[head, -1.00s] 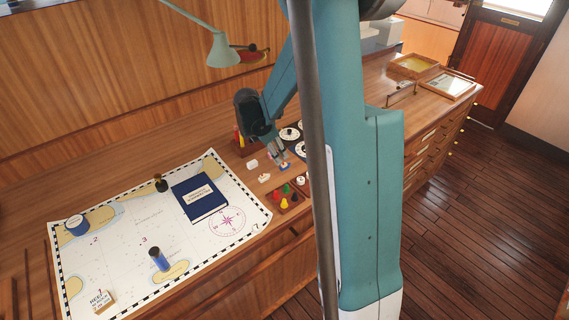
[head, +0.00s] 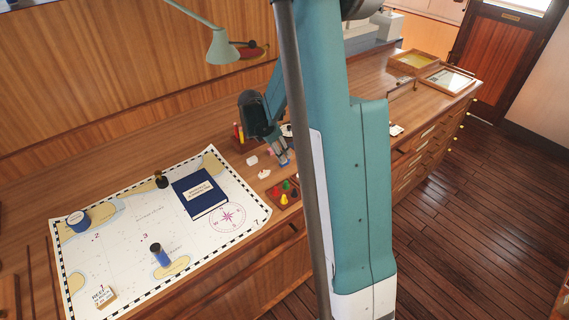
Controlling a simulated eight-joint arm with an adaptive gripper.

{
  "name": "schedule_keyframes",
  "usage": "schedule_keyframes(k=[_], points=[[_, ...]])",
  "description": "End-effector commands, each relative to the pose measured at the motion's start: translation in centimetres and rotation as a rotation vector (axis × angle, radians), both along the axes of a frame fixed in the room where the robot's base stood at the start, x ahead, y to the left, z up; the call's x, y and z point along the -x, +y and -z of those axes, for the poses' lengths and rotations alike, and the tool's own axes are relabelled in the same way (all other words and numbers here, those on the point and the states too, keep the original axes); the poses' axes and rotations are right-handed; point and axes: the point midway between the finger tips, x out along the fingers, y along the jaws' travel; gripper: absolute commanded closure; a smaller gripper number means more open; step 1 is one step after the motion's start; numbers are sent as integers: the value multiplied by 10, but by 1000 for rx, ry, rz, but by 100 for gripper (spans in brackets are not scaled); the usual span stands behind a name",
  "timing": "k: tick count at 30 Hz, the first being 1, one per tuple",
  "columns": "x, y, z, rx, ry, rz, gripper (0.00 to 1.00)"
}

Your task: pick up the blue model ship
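My gripper (head: 284,157) points down over the wooden chart table, just right of the chart and behind a small tray of coloured pieces. A small bluish shape (head: 285,162) shows at its fingertips; it may be the blue model ship, but it is too small and too covered by the fingers to be sure. I cannot tell whether the fingers are closed on it or whether it touches the table. Small white pieces (head: 252,160) lie just left of the fingers.
The tray of red, green, yellow and black pieces (head: 284,199) sits in front of the gripper. A chart (head: 120,237) carries a dark blue book (head: 200,193), a blue cylinder (head: 160,254) and a blue-and-white tin (head: 77,223). A green lamp (head: 222,48) overhangs the back. My arm hides the table's middle.

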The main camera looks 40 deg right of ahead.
Motion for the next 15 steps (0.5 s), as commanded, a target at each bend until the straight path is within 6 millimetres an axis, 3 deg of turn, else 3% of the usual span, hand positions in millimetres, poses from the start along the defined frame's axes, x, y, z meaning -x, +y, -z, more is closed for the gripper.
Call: schedule_keyframes(k=[15], points=[[0,-2,5,0,0,0,69]])
